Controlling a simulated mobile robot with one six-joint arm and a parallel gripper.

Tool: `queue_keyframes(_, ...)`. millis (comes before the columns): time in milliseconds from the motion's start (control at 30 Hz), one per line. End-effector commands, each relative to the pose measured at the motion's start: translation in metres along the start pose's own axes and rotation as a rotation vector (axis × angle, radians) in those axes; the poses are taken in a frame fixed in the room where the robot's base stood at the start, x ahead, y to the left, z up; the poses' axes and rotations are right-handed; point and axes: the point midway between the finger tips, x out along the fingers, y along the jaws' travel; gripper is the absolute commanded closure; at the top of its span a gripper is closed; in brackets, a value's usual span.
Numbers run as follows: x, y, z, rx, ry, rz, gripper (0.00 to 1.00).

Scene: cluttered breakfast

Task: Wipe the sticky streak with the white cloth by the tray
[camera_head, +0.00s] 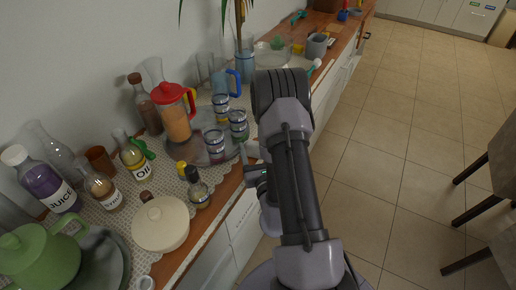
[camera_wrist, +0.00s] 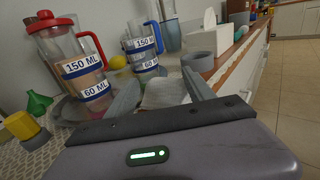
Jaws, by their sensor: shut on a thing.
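My gripper (camera_wrist: 160,95) reaches forward in the wrist view, with a pale, whitish piece (camera_wrist: 165,92) between its fingers that looks like the white cloth. In the head view my gripper (camera_head: 246,152) is at the counter's front edge, just right of the round tray (camera_head: 192,157), partly hidden by my arm. The tray bears a red-lidded jug (camera_head: 174,112) of orange drink and several banded glasses (camera_head: 238,124). The jug also shows in the wrist view (camera_wrist: 75,60). I cannot make out the sticky streak in either view.
A dark-capped bottle (camera_head: 197,188) and a cream lidded pot (camera_head: 160,224) stand near the front edge. The oil bottle (camera_head: 132,157) is behind them. A blue-handled jug (camera_head: 222,78) and a grey cup (camera_head: 316,46) stand farther along. The tiled floor at right is open, with dark chairs (camera_head: 480,165).

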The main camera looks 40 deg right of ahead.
Motion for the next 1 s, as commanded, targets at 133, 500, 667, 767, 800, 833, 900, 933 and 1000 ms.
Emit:
queue_keyframes(133, 0.014, 0.0, 0.005, 0.001, 0.005, 0.042, 1.0)
queue_keyframes(500, 0.035, -0.02, 0.005, 0.001, 0.005, 0.04, 1.0)
queue_keyframes(667, 0.047, -0.033, 0.004, 0.0, 0.005, 0.037, 1.0)
queue_keyframes(767, 0.05, -0.037, 0.003, -0.001, 0.006, 0.035, 1.0)
queue_keyframes(800, 0.051, -0.038, 0.002, -0.001, 0.006, 0.033, 1.0)
queue_keyframes(833, 0.052, -0.04, 0.003, -0.001, 0.006, 0.032, 1.0)
queue_keyframes(900, 0.057, -0.045, 0.004, -0.001, 0.005, 0.031, 1.0)
queue_keyframes(933, 0.06, -0.048, 0.005, -0.002, 0.005, 0.031, 1.0)
queue_keyframes(1000, 0.066, -0.055, 0.005, -0.002, 0.006, 0.028, 1.0)
